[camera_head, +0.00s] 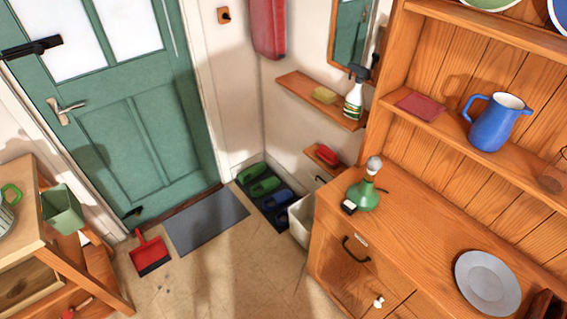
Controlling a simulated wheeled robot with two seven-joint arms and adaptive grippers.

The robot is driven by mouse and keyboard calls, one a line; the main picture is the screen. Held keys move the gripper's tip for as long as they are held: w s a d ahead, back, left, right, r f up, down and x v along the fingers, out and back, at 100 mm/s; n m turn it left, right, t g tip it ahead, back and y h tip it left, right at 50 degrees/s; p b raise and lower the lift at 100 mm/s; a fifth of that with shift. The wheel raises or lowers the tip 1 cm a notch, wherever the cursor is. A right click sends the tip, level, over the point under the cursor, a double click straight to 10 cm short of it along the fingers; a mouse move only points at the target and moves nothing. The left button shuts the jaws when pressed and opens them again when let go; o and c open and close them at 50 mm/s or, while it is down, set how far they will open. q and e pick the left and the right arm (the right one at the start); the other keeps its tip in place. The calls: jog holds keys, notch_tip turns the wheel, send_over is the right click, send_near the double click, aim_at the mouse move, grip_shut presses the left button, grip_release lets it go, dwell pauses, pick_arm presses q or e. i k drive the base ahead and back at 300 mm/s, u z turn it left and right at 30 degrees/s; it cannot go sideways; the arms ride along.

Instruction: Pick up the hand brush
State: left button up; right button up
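I cannot clearly make out a hand brush. A small red object (328,155) on the little low wall shelf may be a brush, but it is too small to tell. Another small red-tipped object (76,307) lies at the bottom left by the wooden stand and is also unclear. A red dustpan (150,254) with a dark front edge is on the floor, its handle toward the door. Neither of my grippers shows in the head view.
A green door (137,125) stands behind a grey mat (207,219). A wooden dresser (425,238) fills the right, with a grey plate (487,282), a green lamp (365,194) and a blue jug (494,124). Slippers on a tray (284,222) line the wall. Middle floor is clear.

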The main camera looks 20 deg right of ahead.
aim_at(330, 157)
jog(key=u, duration=0.5)
jog(key=i, duration=2.5)
jog(key=z, duration=1.35)
jog(key=i, duration=1.15)
jog(key=z, duration=0.8)
